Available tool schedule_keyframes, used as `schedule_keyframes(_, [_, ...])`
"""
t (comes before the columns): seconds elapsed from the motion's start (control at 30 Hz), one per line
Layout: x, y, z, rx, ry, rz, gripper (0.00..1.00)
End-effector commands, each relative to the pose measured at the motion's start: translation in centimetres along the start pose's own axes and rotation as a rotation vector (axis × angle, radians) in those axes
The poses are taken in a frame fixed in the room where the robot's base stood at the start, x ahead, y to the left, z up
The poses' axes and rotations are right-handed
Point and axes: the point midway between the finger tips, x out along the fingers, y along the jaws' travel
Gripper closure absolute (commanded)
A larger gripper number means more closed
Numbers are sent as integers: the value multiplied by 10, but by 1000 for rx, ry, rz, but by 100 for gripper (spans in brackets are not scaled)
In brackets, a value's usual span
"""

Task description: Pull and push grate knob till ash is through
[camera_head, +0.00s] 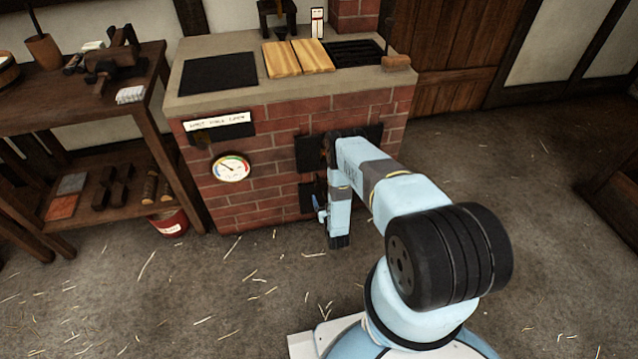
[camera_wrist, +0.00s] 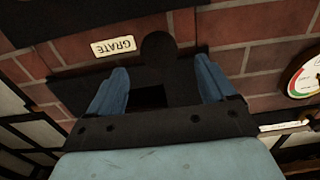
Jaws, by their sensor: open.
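In the wrist view, which shows the stove front upside down, the dark round grate knob (camera_wrist: 158,47) stands beyond and between my fingertips. My gripper (camera_wrist: 161,74) is open, its two blue fingers on either side of the knob's line. I cannot tell whether either finger touches it. A small white plate reading GRATE (camera_wrist: 113,46) is fixed beside the knob. In the head view my gripper (camera_head: 319,207) is low against the brick stove (camera_head: 258,190), by a dark lower panel (camera_head: 307,198). My arm hides the knob there. No ash is visible.
A round gauge (camera_head: 231,168) is on the stove front. Wooden boards (camera_head: 297,58) and dark plates lie on its top. A wooden bench (camera_head: 140,110) and a red bucket (camera_head: 168,222) stand left. Straw-strewn floor (camera_head: 200,300) in front is open.

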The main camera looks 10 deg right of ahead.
Motion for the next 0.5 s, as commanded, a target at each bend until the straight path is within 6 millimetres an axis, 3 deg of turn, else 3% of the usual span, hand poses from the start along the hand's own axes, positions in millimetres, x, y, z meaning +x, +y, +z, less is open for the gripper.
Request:
schedule_keyframes(0.3, [57,2,0,0,2,3,16])
schedule_keyframes(0.5, [85,2,0,0,1,3,16])
